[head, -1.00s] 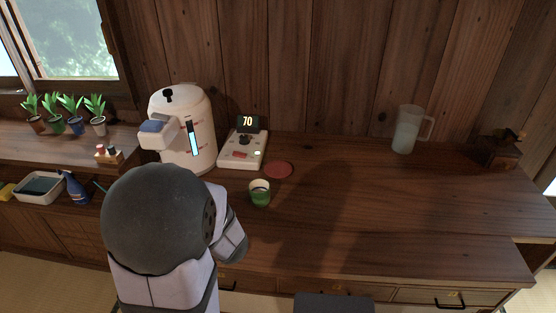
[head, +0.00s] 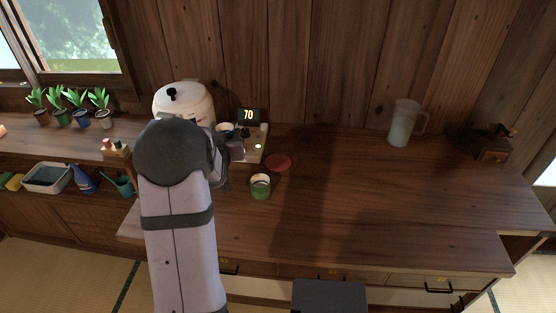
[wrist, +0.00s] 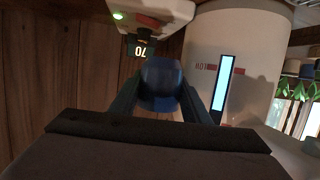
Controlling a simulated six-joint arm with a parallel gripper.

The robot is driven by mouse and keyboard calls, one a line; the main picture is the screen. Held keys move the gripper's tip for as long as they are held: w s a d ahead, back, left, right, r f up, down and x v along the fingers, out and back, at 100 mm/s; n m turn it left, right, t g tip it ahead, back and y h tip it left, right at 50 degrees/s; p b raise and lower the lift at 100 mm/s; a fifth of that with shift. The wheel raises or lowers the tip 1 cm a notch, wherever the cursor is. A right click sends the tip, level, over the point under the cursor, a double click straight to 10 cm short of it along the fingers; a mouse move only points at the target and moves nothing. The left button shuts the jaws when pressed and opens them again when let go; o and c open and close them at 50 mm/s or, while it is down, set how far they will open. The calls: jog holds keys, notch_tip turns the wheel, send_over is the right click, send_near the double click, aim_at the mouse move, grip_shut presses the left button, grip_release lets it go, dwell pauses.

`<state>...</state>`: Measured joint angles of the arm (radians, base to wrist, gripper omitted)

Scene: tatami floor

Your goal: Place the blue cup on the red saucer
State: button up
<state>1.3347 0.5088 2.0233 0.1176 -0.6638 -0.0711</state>
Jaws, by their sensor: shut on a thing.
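The blue cup (wrist: 160,85) is between the two fingers of my gripper (wrist: 162,92) in the wrist view, and the gripper is shut on it. In the head view, the cup (head: 226,130) shows only in part past my arm, between the white dispenser and the panel with the 70 display. My arm hides most of the gripper there. The red saucer (head: 278,162) lies flat and empty on the counter, to the right of and nearer than the cup. The saucer does not show in the wrist view.
A green cup (head: 261,188) stands just in front of the saucer. The white dispenser (head: 183,98) and the control panel (head: 256,140) stand behind. A clear jug (head: 404,123) is at the back right. The counter right of the saucer is free.

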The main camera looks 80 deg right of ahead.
jog(key=s+d+r+m+g, duration=0.3)
jog(key=s+d+m+g, duration=0.25)
jog(key=s, duration=0.45)
jog(key=m+g+y, duration=0.1)
jog(key=g, duration=0.2)
send_over(278, 162)
jog(key=shift+f, duration=0.85)
jog(key=shift+t, duration=0.45)
jog(key=shift+d+f, duration=0.1)
jog(key=shift+f, duration=4.85)
jog(key=shift+f, duration=0.1)
